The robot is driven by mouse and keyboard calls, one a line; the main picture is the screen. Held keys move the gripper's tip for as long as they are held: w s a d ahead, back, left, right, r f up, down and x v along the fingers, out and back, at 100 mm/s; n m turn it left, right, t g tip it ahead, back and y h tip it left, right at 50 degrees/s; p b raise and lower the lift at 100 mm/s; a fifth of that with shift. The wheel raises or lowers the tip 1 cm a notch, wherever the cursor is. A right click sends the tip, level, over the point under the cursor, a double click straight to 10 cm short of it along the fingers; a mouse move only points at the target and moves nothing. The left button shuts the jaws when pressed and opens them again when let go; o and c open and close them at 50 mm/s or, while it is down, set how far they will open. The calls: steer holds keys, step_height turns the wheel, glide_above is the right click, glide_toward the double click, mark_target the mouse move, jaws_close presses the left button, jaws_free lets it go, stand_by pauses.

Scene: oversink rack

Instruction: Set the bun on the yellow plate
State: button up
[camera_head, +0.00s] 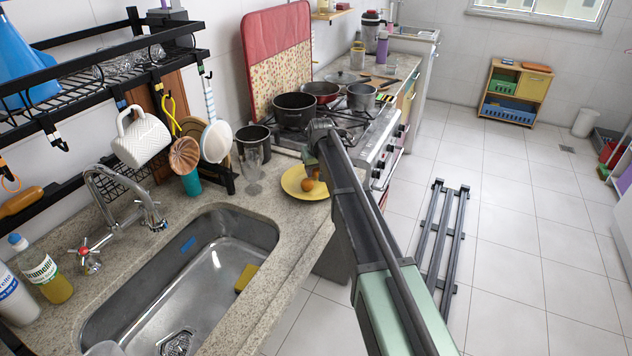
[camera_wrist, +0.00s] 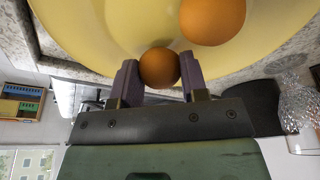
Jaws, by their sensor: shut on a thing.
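The yellow plate (camera_head: 291,183) lies on the counter between sink and stove; it fills the top of the wrist view (camera_wrist: 90,32). My gripper (camera_wrist: 159,64) is at the plate, its two jaws closed on a small round brown thing, which I take to be the bun (camera_wrist: 159,70). The bun is over the plate near its rim; I cannot tell whether it touches the surface. A larger orange-brown ball (camera_wrist: 212,17) is on the plate close beside it. In the head view my arm hides most of the gripper, and an orange-brown round thing (camera_head: 308,184) shows on the plate.
A clear glass (camera_head: 253,170) stands left of the plate. The steel sink (camera_head: 215,255) is in front, with a yellow sponge (camera_head: 246,277). The stove with pots (camera_head: 295,110) is behind. A black rack (camera_head: 90,95) with hanging mugs is at left.

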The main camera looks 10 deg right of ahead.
steer(key=shift+f, duration=0.5)
steer(key=o, duration=1)
steer(key=shift+c, duration=0.2)
steer(key=p+v, duration=1.2)
steer(key=v, duration=0.1)
steer(key=s+f+m+g, duration=0.1)
steer(key=s+g, duration=0.2)
steer(key=s, duration=3.3)
steer(key=shift+s+a+f+m, duration=0.15)
steer(key=shift+a+m, duration=0.05)
steer(key=shift+m, duration=0.1)
